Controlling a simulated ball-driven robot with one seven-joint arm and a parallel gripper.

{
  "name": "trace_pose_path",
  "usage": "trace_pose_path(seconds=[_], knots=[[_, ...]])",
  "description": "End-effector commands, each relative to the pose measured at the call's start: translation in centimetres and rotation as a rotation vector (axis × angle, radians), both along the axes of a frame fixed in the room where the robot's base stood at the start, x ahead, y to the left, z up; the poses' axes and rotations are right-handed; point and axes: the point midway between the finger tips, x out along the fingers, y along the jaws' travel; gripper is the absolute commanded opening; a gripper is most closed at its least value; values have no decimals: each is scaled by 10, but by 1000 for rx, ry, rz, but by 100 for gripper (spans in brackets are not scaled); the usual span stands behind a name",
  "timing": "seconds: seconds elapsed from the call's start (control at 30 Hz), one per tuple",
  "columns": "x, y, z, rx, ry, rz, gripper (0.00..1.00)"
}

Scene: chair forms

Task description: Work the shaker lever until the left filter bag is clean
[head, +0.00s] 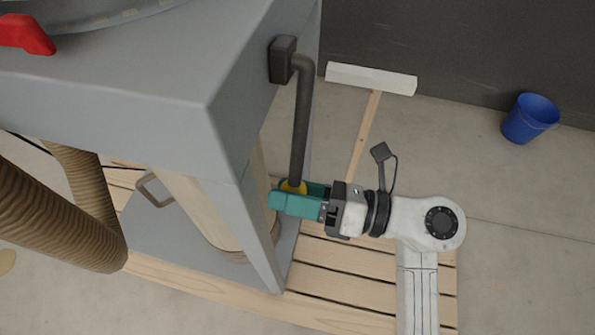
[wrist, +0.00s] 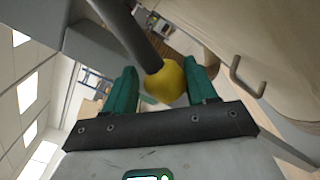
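The shaker lever (head: 301,120) is a dark bent rod hanging from a black pivot block (head: 283,60) on the grey cabinet's side. Its yellow knob (head: 293,187) is at the lower end; it also shows in the wrist view (wrist: 165,82). My gripper (head: 298,196) has green fingers, one on each side of the knob. In the wrist view my gripper (wrist: 160,88) is open, with a gap between the knob and the left finger; the knob looks close to the right finger. A cream filter bag (head: 205,213) hangs under the cabinet, partly hidden by the frame; its cleanliness cannot be told.
The grey cabinet (head: 150,95) and its leg (head: 262,235) stand close to my gripper. A ribbed brown hose (head: 60,215) is at left. Wooden slats (head: 345,285) lie below. A broom (head: 370,80) and a blue bucket (head: 529,118) are behind. Floor at right is clear.

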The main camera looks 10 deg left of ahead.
Motion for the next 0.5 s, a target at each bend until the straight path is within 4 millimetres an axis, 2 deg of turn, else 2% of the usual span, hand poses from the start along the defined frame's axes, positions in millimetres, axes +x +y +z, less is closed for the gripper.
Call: trace_pose_path(seconds=[0.37, 0.5], knots=[[-6, 0, 2, 0, -1, 1, 56], [-16, 1, 12, 1, 0, 2, 56]])
